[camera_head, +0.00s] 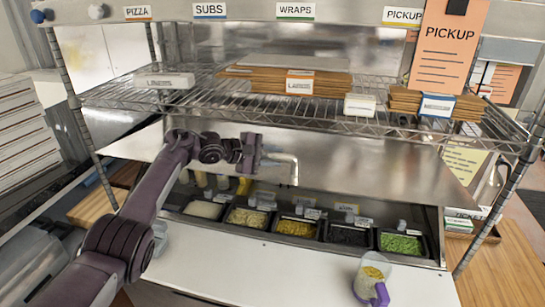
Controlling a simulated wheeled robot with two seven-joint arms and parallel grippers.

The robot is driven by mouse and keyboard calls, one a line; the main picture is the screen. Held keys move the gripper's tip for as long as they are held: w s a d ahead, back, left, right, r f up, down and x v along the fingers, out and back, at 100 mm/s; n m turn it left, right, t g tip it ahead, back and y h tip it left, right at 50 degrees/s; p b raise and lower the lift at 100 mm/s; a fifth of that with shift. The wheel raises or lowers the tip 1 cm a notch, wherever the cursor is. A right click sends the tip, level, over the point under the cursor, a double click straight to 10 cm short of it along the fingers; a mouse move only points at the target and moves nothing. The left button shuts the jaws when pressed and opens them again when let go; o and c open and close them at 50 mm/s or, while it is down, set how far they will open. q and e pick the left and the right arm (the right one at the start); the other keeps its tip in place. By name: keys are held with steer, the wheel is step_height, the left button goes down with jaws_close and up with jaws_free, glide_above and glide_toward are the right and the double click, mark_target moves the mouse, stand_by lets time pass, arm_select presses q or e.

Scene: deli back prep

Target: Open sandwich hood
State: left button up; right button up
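The sandwich hood (375,170) is a wide shiny metal panel above the prep counter. It is tilted up, and the row of food bins (297,228) shows under its lower edge. My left arm reaches in from the left, and my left gripper (254,163) is in front of the hood's left-middle part. A pale metal bar, apparently the handle (285,158), shows just right of the gripper. I cannot tell whether the fingers touch it or how far they are apart. My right gripper is not in view.
A wire shelf (220,112) with cardboard stacks (290,82) and small labelled boxes hangs over the hood. An orange pickup sign (447,45) hangs at upper right.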

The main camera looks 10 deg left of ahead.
arm_select(q)
steer(key=o, duration=0.3)
steer(key=shift+w+f, duration=0.1)
steer(key=shift+o, duration=0.2)
steer(key=b+v, duration=0.2)
steer(key=v, duration=0.5)
steer(key=shift+a, duration=0.15)
steer(key=shift+s+a, duration=0.1)
steer(key=shift+s, duration=0.2)
